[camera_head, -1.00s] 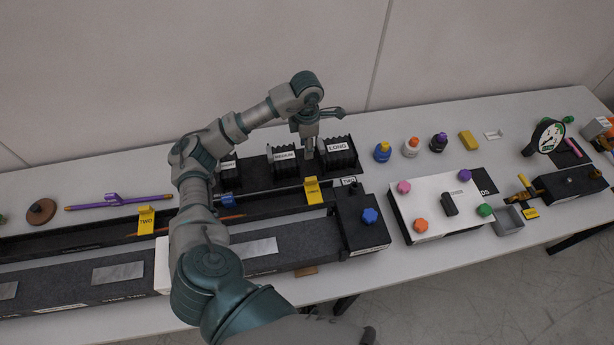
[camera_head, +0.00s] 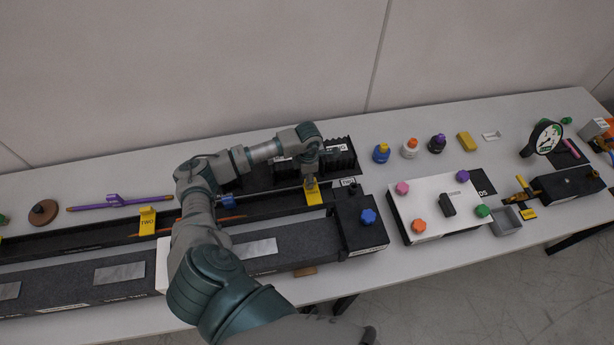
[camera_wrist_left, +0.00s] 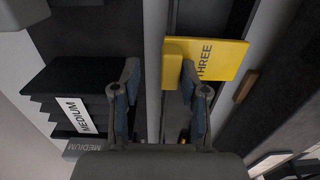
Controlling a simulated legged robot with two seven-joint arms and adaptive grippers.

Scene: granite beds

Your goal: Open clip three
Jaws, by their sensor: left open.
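My left gripper (camera_head: 312,180) is over clip three, pointing down. In the left wrist view my left gripper (camera_wrist_left: 160,76) is open, its fingers either side of a long grey bar (camera_wrist_left: 154,60). The right finger overlaps the plate's inner end; contact cannot be told. My right gripper is not in view.
Black stepped blocks stand behind the trough, one labelled MEDIUM (camera_wrist_left: 75,100). A black box with a blue knob (camera_head: 368,216) stands close to the right. A white panel with coloured knobs (camera_head: 430,190) is further right. Small bottles (camera_head: 410,147) stand behind it.

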